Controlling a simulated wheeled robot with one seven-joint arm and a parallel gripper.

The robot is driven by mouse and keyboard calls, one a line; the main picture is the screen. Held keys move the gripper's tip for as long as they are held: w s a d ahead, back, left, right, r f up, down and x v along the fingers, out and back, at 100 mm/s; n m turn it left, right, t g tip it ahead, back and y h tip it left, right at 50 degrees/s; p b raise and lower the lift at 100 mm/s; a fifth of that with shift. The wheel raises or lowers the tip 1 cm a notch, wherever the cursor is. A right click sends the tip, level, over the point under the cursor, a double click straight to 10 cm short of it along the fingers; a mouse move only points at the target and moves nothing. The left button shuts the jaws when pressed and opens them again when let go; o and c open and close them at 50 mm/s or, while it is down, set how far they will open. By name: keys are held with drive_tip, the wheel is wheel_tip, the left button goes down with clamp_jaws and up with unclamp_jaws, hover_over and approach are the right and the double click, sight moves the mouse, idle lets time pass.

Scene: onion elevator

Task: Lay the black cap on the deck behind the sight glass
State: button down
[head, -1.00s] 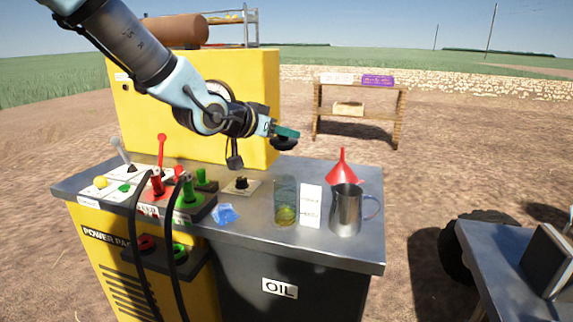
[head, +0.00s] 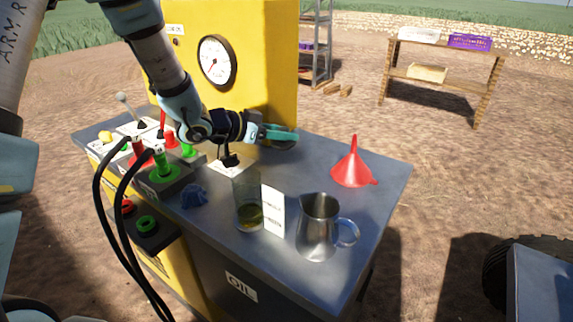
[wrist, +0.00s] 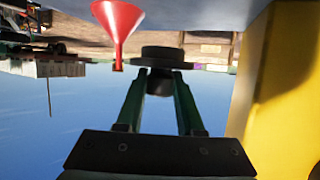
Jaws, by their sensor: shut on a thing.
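The black cap (wrist: 162,54) is a dark round piece with a wider rim, pinched between the two green fingertips in the wrist view. My gripper (head: 290,134) is shut on it, above the back of the grey deck (head: 375,185), beside the yellow cabinet. In the head view the cap shows only as a small dark shape (head: 281,145) under the fingers; its gap to the deck is hard to judge. The sight glass (head: 248,192), a clear cylinder with yellow-green oil low inside, stands nearer the front. My gripper is behind it and a little to the right.
A red funnel (head: 352,165) stands right of my gripper. A metal jug (head: 318,228) and a white card (head: 273,210) stand near the sight glass. A blue rag (head: 194,197) lies left. The yellow cabinet (head: 270,60) rises behind. Deck between gripper and funnel is clear.

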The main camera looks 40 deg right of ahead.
sight(284, 175)
drive_tip(key=shift+f+p, duration=0.7)
drive_tip(key=shift+f, duration=3.7)
drive_tip(key=shift+f, duration=0.1)
drive_tip(key=shift+f, duration=0.15)
drive_tip(key=c, duration=0.5)
unclamp_jaws()
drive_tip(key=shift+c, duration=0.2)
drive_tip(key=shift+r, duration=0.2)
drive_tip(key=shift+w+a+r, duration=0.1)
drive_tip(key=shift+a, duration=0.15)
drive_tip(key=b+v, duration=0.2)
drive_tip(key=v, duration=0.9)
drive_tip(key=shift+a+r, duration=0.1)
drive_tip(key=shift+a, duration=0.15)
